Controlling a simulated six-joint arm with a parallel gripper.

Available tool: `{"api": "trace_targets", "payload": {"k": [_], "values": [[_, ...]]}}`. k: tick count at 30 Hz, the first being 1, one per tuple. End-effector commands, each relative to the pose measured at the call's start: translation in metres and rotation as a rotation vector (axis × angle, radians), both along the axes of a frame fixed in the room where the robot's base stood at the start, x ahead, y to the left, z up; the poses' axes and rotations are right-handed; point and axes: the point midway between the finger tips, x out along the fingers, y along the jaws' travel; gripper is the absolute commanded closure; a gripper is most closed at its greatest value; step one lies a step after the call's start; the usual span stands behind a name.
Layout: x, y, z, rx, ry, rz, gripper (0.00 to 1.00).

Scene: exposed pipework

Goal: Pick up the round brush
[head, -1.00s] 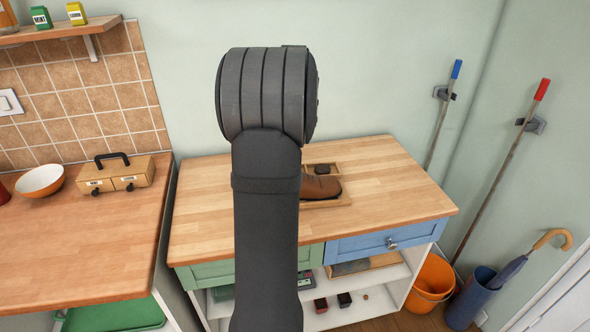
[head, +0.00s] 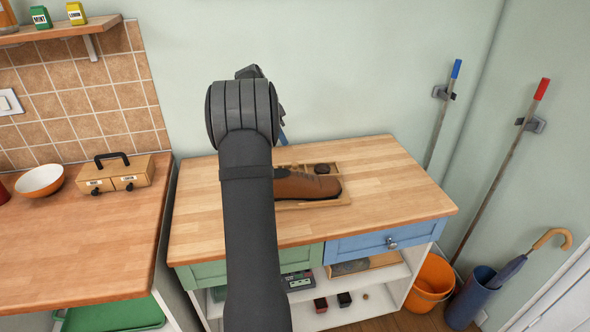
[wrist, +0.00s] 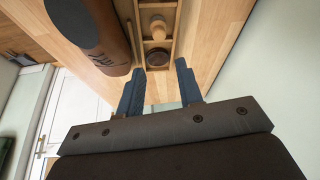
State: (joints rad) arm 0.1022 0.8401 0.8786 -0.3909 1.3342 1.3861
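In the wrist view, a small round wooden piece with a knob (wrist: 158,27), which looks like the round brush, sits in a compartment of a wooden tray (wrist: 177,20). A dark round piece (wrist: 157,58) lies in the nearer compartment; it also shows in the head view (head: 322,168). A brown shoe (wrist: 98,35) stands beside these compartments; it also shows in the head view (head: 308,186). My gripper (wrist: 161,66) is open and empty, its fingertips apart and short of the dark piece in the picture.
The tray rests on a wooden worktop (head: 400,190) with a green and a blue drawer (head: 385,243) below. The wall is close behind. A counter with a bowl (head: 39,181) and toolbox-like case (head: 114,175) is at left. The worktop's right side is clear.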

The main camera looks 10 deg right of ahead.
Motion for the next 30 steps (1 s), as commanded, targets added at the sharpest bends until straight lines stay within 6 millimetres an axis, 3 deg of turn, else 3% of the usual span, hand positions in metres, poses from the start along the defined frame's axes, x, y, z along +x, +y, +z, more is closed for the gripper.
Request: {"api": "trace_targets", "payload": {"k": [3,10,20,30], "values": [[0.001,-0.010,-0.027,0.000,0.005,0.000,0.67],[0.004,-0.027,-0.068,0.001,0.003,0.001,0.67],[0.005,-0.036,-0.089,0.001,0.003,0.002,0.67],[0.007,-0.052,-0.129,0.002,0.001,0.003,0.67]]}}
